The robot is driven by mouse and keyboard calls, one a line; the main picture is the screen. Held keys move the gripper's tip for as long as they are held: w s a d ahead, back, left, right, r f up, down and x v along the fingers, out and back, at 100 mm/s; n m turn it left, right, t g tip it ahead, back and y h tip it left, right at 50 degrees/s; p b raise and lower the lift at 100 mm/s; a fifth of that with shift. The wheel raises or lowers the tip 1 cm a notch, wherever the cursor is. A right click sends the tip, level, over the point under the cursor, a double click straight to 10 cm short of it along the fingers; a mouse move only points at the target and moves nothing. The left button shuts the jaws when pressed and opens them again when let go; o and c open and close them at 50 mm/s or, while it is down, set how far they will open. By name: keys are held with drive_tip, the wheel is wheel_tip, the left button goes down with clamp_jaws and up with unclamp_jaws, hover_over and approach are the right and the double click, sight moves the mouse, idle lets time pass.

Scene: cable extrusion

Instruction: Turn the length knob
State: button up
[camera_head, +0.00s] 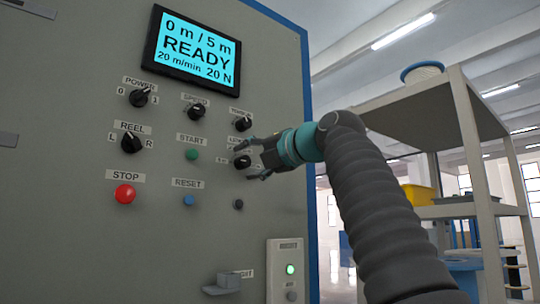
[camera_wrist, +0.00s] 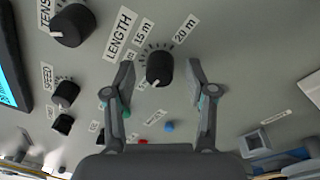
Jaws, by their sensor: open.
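The black length knob (camera_wrist: 160,68) sits on the grey panel between my fingertips in the wrist view, with a white pointer mark toward the lower left of its scale. The word LENGTH and marks such as 15 m and 20 m stand around it. In the head view the length knob (camera_head: 242,161) shows partly behind my gripper (camera_head: 256,160). My gripper is open, with one finger on each side of the knob; it also shows in the wrist view (camera_wrist: 160,85). Both fingers look apart from the knob. The screen (camera_head: 193,44) reads 0 m / 5 m, READY, 20 m/min, 20 N.
The tension knob (camera_head: 243,124) is just above the length knob. Speed (camera_head: 196,111), power (camera_head: 139,97) and reel (camera_head: 131,143) knobs, a green start button (camera_head: 192,154), blue reset button (camera_head: 188,200) and red stop button (camera_head: 125,194) are to the left. A shelf (camera_head: 455,100) stands right.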

drive_tip(key=v, duration=1.1)
drive_tip(key=shift+s+d, duration=0.2)
drive_tip(key=shift+s, duration=0.1)
